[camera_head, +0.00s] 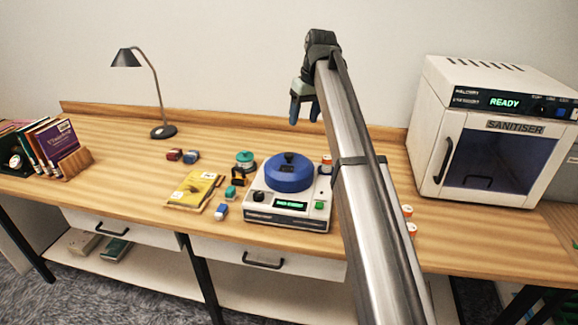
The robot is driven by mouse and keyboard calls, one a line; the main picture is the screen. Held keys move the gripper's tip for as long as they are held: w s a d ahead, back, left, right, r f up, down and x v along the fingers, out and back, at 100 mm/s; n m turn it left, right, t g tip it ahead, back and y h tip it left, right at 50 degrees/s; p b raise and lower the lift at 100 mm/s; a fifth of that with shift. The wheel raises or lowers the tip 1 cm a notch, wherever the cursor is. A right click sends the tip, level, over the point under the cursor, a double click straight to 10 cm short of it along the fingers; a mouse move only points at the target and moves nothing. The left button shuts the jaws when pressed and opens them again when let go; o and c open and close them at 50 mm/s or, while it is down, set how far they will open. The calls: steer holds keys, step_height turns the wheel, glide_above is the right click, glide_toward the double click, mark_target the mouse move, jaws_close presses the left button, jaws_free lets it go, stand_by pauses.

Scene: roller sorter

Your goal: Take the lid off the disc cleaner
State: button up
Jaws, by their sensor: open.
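The disc cleaner (287,210) is a white box on the desk's middle, with a small lit display and a green button on its front. Its round blue lid (290,178) sits on top and has a black knob (290,158) in the middle. My gripper (304,112) is open and empty, raised in the air above and behind the disc cleaner, near the wall. It is apart from the lid. My arm crosses the picture and hides part of the desk just right of the cleaner.
Orange-topped bottles (410,229) stand right, partly behind my arm. A sanitiser cabinet (440,120) stands far right; a lamp (163,131) and books (55,145) are left.

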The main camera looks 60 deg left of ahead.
steer(key=s+a, duration=0.2)
glide_above(289, 154)
steer(key=d, duration=0.1)
steer(key=shift+n+t+h, duration=0.4)
step_height(289, 154, down, 8)
steer(key=shift+w+r, duration=0.1)
steer(key=shift+w, duration=0.05)
steer(key=shift+a+f, duration=0.2)
steer(key=shift+f, duration=1.05)
steer(key=shift+a+f, duration=0.2)
steer(key=shift+f, duration=1.05)
jaws_close()
